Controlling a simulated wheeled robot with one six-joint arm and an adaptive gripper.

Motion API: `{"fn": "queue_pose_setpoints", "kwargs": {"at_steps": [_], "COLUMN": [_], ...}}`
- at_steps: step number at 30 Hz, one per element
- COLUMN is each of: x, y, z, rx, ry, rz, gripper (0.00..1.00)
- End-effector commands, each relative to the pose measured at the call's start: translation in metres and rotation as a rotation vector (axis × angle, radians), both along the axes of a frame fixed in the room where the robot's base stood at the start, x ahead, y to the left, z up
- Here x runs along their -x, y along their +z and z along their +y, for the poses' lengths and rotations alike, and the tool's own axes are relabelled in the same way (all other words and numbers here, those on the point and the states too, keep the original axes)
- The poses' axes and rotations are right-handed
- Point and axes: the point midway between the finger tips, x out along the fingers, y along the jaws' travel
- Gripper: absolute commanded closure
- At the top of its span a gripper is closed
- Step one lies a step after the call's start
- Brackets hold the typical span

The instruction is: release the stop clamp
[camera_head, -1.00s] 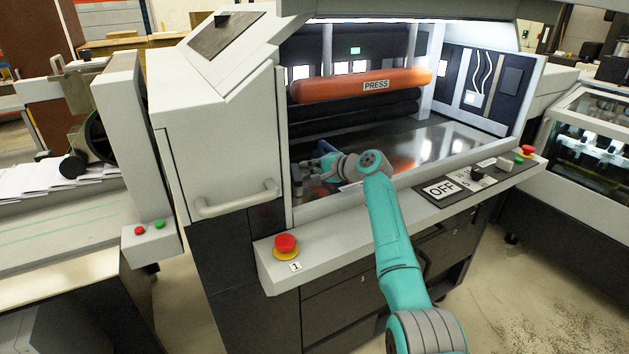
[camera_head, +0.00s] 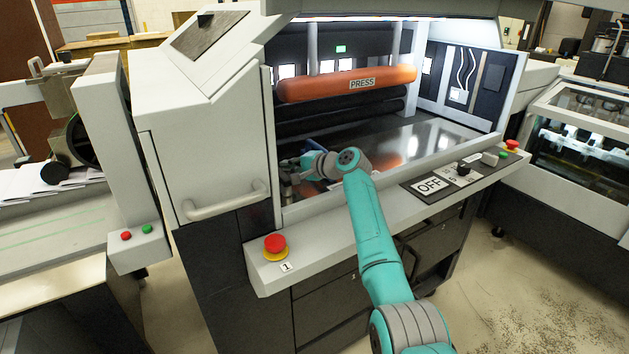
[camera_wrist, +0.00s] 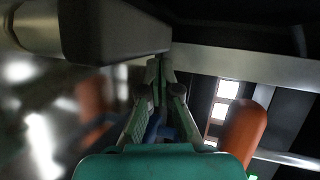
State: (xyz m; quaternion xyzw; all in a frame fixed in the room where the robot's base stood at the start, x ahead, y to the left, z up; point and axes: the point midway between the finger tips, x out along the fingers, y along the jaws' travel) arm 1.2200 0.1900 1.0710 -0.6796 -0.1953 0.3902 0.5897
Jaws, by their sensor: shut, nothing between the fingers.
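My gripper (camera_wrist: 160,72) is shut, its two green fingers together with nothing between them. In the wrist view the fingertips are close to a dark, rounded block (camera_wrist: 112,32) with a grey cylindrical end (camera_wrist: 36,24). I cannot tell whether they touch, nor for sure whether this block is the stop clamp. A small blue part shows behind the fingers. In the head view my gripper (camera_head: 290,166) reaches into the left front of the press opening, small and dark beside the left wall. The clamp cannot be made out there.
The white left cabinet (camera_head: 205,140) stands close beside my gripper. The bed's right side is clear.

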Motion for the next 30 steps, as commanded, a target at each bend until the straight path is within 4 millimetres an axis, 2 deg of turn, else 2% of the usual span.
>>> {"fn": "queue_pose_setpoints", "kwargs": {"at_steps": [5,11,21,30], "x": [0.001,0.010,0.049,0.071], "y": [0.000,0.005,0.024,0.034], "z": [-0.001,-0.014,-0.059,-0.084], "rx": [0.000,-0.001,0.000,0.000], "ry": [0.000,-0.002,-0.003,-0.001], "rz": [0.000,-0.002,-0.003,0.000], "gripper": [1.00,1.00,1.00,1.00]}}
